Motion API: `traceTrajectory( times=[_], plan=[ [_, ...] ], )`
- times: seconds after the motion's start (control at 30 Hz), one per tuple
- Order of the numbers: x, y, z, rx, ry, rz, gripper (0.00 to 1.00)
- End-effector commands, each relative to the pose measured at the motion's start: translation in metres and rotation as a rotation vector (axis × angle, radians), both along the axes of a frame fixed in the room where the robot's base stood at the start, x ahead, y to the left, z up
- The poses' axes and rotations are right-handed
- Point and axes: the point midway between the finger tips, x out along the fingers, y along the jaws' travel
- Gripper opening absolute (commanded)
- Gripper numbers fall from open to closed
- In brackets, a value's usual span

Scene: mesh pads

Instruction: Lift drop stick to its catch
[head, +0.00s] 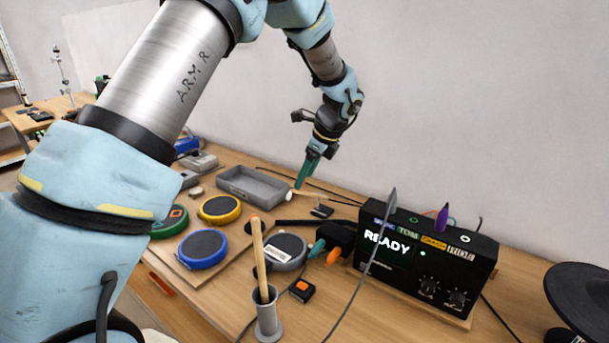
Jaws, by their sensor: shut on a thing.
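My gripper (300,184) points down over the back of the table, behind the pads. Its teal fingers are shut on a pale stick (309,193) with a white rounded tip (291,196). The stick lies nearly level, close above or on the table; I cannot tell which. Another wooden stick (259,255) stands upright in a grey cup (267,317) at the front. I cannot make out which part is the catch. A small dark block (321,211) sits just right of and below the held stick.
A grey tray (252,187) is left of my gripper. Yellow (219,208), blue (203,249) and grey (284,250) round pads lie in front. A black module (420,255) reading READY stands right, with cables around. A black round pad (588,300) is far right.

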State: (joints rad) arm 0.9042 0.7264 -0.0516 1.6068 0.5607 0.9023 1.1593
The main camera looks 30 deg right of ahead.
Motion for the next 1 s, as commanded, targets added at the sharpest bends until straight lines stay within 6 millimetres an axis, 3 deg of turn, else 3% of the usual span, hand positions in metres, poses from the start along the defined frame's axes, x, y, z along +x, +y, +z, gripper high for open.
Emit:
traceTrajectory(
  times=[0.13, 0.73, 0.87, 1.0],
  plan=[
    [-0.002, -0.004, -0.002, -0.011, 0.002, -0.006, 0.60],
    [-0.002, -0.003, 0.000, -0.008, 0.002, -0.003, 0.60],
    [-0.005, -0.006, 0.010, -0.009, 0.000, -0.004, 0.60],
    [-0.013, -0.012, 0.033, -0.011, -0.001, -0.003, 0.60]
  ],
)
